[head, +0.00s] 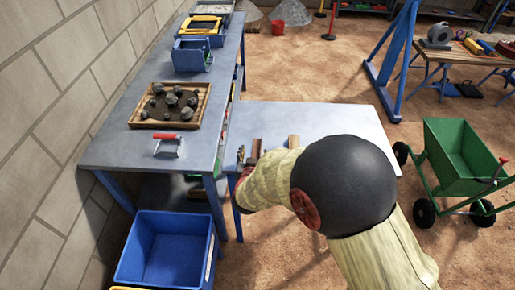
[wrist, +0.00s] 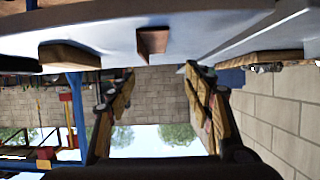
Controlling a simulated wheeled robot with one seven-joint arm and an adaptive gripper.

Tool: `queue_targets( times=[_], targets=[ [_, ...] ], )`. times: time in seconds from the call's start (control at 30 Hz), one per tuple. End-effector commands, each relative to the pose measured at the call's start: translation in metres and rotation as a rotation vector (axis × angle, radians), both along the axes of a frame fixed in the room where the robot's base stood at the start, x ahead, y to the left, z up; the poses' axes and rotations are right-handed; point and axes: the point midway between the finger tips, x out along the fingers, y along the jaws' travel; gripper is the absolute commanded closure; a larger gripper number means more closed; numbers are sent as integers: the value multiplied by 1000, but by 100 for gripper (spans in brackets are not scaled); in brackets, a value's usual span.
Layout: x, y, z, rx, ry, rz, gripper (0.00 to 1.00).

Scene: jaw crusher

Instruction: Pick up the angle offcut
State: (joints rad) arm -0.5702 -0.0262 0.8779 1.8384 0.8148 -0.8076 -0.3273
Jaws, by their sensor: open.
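The angle offcut (head: 256,147) is a small reddish-brown angled piece on the grey table, just beyond my arm in the head view. It also shows in the wrist view (wrist: 152,42), near the top middle, between and beyond my fingertips. My gripper (wrist: 160,71) is open, with its two wood-coloured fingers spread wide and nothing between them. The offcut is apart from both fingers.
A wooden block (head: 293,141) lies to the right of the offcut, and small metal pieces (head: 241,154) lie to its left. A workbench (head: 112,152) with a stone tray stands left. A blue bin (head: 165,255) and green cart (head: 462,150) stand on the floor. The table's right part is clear.

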Motion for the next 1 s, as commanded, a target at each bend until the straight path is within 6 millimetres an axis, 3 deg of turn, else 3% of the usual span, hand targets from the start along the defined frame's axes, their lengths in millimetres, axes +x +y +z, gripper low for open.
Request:
queue_targets(
  times=[0.17,0.73,1.0],
  targets=[
    [5,-2,-13,-28,-23,-21,48],
    [65,-8,-38,-27,-23,-21,48],
    [71,-8,-37,-26,-24,-20,48]
  ],
)
